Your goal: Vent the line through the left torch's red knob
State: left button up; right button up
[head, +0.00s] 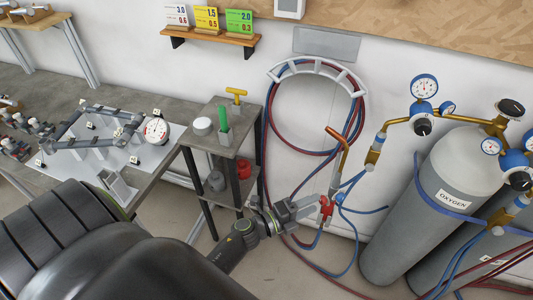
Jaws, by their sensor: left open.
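The torch (335,178) hangs upright by the wall, with a copper bent tip at its top. Its red knob (326,206) is near its lower end, with a blue fitting (340,198) to the right. Red and blue hoses run from its lower end. My left gripper (317,207) is open, with its fingers reaching from the left to the red knob. I cannot tell whether the fingers touch the knob, and part of it is hidden by them. My right gripper is not in view.
A grey oxygen cylinder (440,200) with gauges stands right of the torch. A hose rack (318,66) with coiled hoses is on the wall behind. A small cart (245,143) stands to the left, beside a workbench (60,82). Loose hoses lie on the floor.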

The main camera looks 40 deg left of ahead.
pick_arm(q)
jog(key=b+v, duration=0.4)
jog(key=v, duration=1.1)
jog(key=shift+s, duration=0.2)
jog(key=shift+a, duration=0.15)
jog(key=s+a+f+n+g+y, duration=0.1)
jog(key=a+f+n+y, duration=0.2)
jog(key=f+n, duration=0.35)
jog(key=s+a+f+n+g+y, duration=0.2)
jog(key=a+f+n+y, duration=0.1)
jog(key=f, duration=0.7)
jog(key=s+a+f+n+g+y, duration=0.1)
jog(key=a+f+n+y, duration=0.3)
jog(key=f, duration=0.5)
jog(key=s+d+f+n+g, duration=0.2)
jog(key=s+f+n+g, duration=0.3)
jog(key=s+f, duration=0.3)
jog(key=s+d+f+n+g, duration=0.2)
jog(key=s+f+n+g, duration=0.3)
jog(key=s+f, duration=0.4)
jog(key=s+n, duration=0.1)
jog(key=s, duration=0.5)
jog(key=shift+s+f+g+h, duration=0.2)
jog(key=shift+s+g+h, duration=0.05)
jog(key=shift+g+h, duration=0.05)
